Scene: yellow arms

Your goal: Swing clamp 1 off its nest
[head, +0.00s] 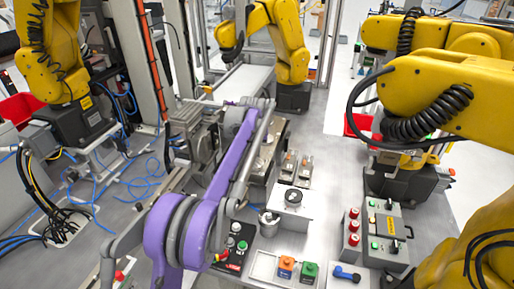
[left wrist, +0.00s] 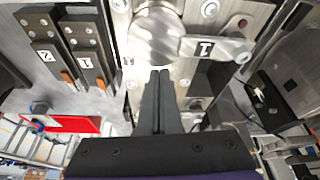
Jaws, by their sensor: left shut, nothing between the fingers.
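Clamp 1 (left wrist: 207,48) is a flat metal arm with a white "1" label, in the left wrist view. Its left end meets a round brushed-metal disc (left wrist: 155,37), and its right end has a bolt-like round fitting. I cannot tell whether it presses on the disc or only lies beside it. My left gripper (left wrist: 160,73) is shut and empty, its dark fingertips at the lower edge of the disc, left of and below the clamp arm. Touching or apart is unclear. In the head view, my purple left arm hides the gripper and most of the fixture. My right gripper is not in view.
Two dark plates labelled 2 (left wrist: 45,52) and 1 (left wrist: 87,45), with orange-brown tips, stand left of the disc.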

